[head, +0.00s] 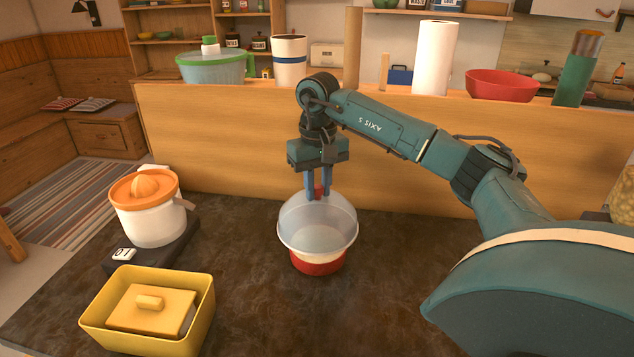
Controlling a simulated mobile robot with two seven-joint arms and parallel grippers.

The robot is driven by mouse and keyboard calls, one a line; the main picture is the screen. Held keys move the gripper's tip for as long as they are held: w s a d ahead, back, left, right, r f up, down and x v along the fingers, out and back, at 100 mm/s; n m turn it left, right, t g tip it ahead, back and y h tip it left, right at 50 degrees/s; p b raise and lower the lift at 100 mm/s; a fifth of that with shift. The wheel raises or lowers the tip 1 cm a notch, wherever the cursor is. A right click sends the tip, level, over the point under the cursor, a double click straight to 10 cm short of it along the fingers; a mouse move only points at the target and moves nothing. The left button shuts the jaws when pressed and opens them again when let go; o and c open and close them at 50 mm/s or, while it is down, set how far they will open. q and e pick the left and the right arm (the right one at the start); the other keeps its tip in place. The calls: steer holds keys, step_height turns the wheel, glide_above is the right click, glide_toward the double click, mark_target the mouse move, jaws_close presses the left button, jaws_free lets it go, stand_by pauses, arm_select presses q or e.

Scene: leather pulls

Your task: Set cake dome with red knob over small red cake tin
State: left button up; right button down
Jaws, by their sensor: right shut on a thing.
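The cake dome (318,222) is clear, with a red knob (319,192) on top. My right gripper (319,194) points down and is shut on the red knob. The small red cake tin (318,267) stands on the dark counter, directly below the dome in the head view. The dome's rim overlaps the tin's upper part, where a pale band shows. I cannot tell whether the rim rests on something or hangs just above it. My left gripper is not in view.
A yellow tub (150,312) with a yellow lidded dish in it stands front left. A wooden ledge (240,150) with several containers runs behind. The counter right of the tin looks clear.

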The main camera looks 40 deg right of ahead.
mark_target(319, 198)
steer(key=shift+f+b, duration=0.3)
steer(key=shift+f, duration=0.2)
step_height(319, 198, down, 2)
steer(key=shift+s+f+b, duration=0.1)
steer(key=shift+f+b, duration=0.15)
steer(key=shift+b, duration=0.95)
steer(key=shift+f, duration=0.35)
step_height(319, 198, down, 2)
steer(key=shift+f+b, duration=0.1)
steer(key=shift+b, duration=0.65)
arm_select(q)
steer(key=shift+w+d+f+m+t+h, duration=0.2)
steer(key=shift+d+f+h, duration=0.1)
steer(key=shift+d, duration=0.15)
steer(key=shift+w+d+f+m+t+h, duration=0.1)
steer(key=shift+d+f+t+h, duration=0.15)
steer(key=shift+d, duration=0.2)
arm_select(e)
steer(key=shift+f, duration=0.55)
arm_select(q)
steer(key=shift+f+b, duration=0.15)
steer(key=shift+b, duration=0.3)
arm_select(e)
steer(key=shift+f, duration=0.45)
steer(key=c, duration=1.2)
jaws_free()
